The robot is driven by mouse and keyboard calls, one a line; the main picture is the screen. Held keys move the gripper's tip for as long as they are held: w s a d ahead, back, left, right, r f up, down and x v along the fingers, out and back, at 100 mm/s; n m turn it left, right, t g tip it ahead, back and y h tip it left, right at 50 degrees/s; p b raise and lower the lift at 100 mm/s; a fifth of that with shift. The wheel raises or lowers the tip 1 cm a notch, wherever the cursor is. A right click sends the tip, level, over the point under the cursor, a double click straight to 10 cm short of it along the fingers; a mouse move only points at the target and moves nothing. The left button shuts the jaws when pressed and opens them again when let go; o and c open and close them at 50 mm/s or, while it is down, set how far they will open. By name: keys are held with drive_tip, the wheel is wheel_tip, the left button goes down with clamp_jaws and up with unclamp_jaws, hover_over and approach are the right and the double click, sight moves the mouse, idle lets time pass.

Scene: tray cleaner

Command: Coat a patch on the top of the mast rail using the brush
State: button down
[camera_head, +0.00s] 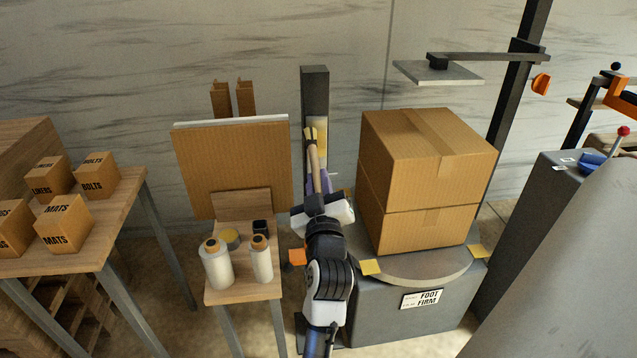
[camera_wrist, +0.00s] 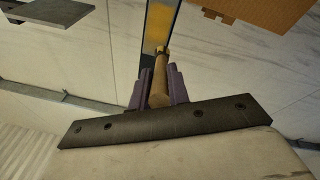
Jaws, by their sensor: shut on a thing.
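The brush (camera_head: 314,160) has a pale wooden handle and a yellowish tip. My gripper (camera_head: 319,184) is shut on its handle, with the tip pointing up and away. In the wrist view the purple fingers of my gripper (camera_wrist: 160,86) stand on both sides of the brush handle (camera_wrist: 158,72). The upright dark grey post, which looks like the mast rail (camera_head: 315,82), stands behind the brush tip. It bears a pale yellow patch (camera_head: 320,128) and also shows in the wrist view (camera_wrist: 149,30). I cannot tell whether the tip touches it.
Two stacked cartons (camera_head: 425,180) stand on a round turntable (camera_head: 420,268) to the right. A small wooden stand (camera_head: 245,292) with white film rolls (camera_head: 217,268) is close on the left, before a brown panel (camera_head: 222,165). A table (camera_head: 85,250) with labelled boxes is farther left.

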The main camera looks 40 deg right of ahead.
drive_tip(key=shift+w+d, duration=0.4)
drive_tip(key=shift+w, duration=0.25)
drive_tip(key=shift+s+d, duration=0.1)
drive_tip(key=shift+s+d+b, duration=0.5)
drive_tip(key=shift+d+b, duration=0.1)
drive_tip(key=shift+d, duration=0.2)
drive_tip(key=shift+s+d+b, duration=0.5)
drive_tip(key=shift+d+b, duration=0.1)
drive_tip(key=shift+d, duration=0.2)
drive_tip(key=shift+w+a+p, duration=0.25)
drive_tip(key=shift+w+a, duration=0.3)
drive_tip(key=shift+a, duration=0.3)
drive_tip(key=shift+w+a+p, duration=0.2)
drive_tip(key=shift+w+a, duration=0.35)
drive_tip(key=shift+a, duration=0.3)
drive_tip(key=r+v, duration=0.1)
drive_tip(key=v, duration=0.5)
drive_tip(key=shift+s+r+b, duration=0.15)
drive_tip(key=shift+s+b, duration=0.05)
drive_tip(key=shift+b, duration=0.1)
drive_tip(key=shift+s+d, duration=0.1)
